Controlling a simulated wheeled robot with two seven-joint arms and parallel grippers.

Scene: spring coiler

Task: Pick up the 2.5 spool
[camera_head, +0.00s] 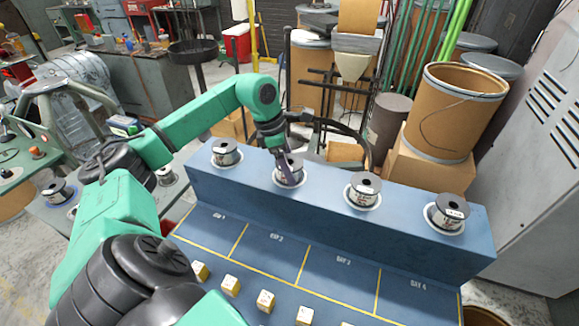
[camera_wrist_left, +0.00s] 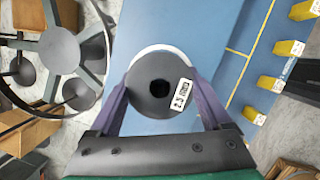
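A dark-topped spool (camera_wrist_left: 160,85) with a white label that seems to read 2.5 sits between the two purple fingers of my left gripper (camera_wrist_left: 160,95). In the head view this is the second spool from the left (camera_head: 293,176) on the raised blue ledge, on a pale round base. My left gripper (camera_head: 287,165) reaches down over it from above. The fingers lie close along both sides of the spool; whether they press on it I cannot tell. The fingertips are partly hidden by the spool's top. My right gripper is not in view.
Other spools stand on the blue ledge (camera_head: 325,205): one at left (camera_head: 226,153) and two at right (camera_head: 363,190) (camera_head: 447,212). Numbered bays and several small yellow blocks (camera_head: 266,301) lie in front. Cardboard drums (camera_head: 455,112) and a dark wheel-like frame (camera_wrist_left: 62,48) are behind.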

